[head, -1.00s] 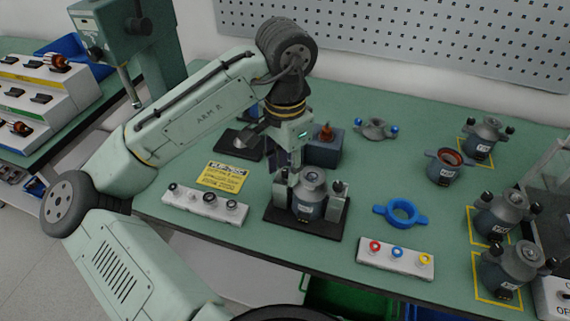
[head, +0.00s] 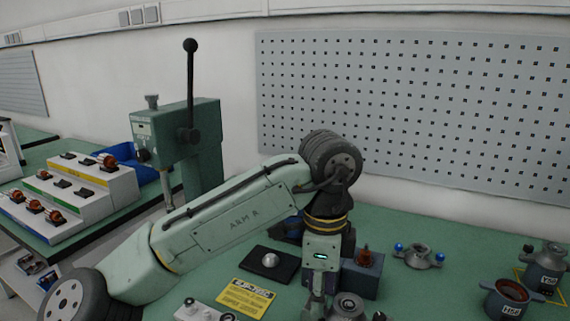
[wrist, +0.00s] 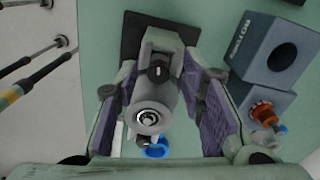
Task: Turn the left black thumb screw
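My gripper (head: 316,292) is low over the table beside the stator housing (head: 347,306) in the head view. In the wrist view my gripper (wrist: 160,85) is open, with a purple-padded finger on each side. A black thumb screw (wrist: 157,72) on a grey clamp block (wrist: 163,46) lies between the fingers, with no clear contact. The round grey housing top (wrist: 149,115) is just below it in the picture. In the head view the left thumb screw is hidden by my gripper; the right one (head: 379,316) shows at the bottom edge.
A blue-grey box (head: 362,276) holding a copper rotor stands close to the right of my gripper. A black plate (head: 270,262) and a yellow sign (head: 245,294) lie to the left. A two-handled grey part (head: 419,256) and housings (head: 506,300) are farther right.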

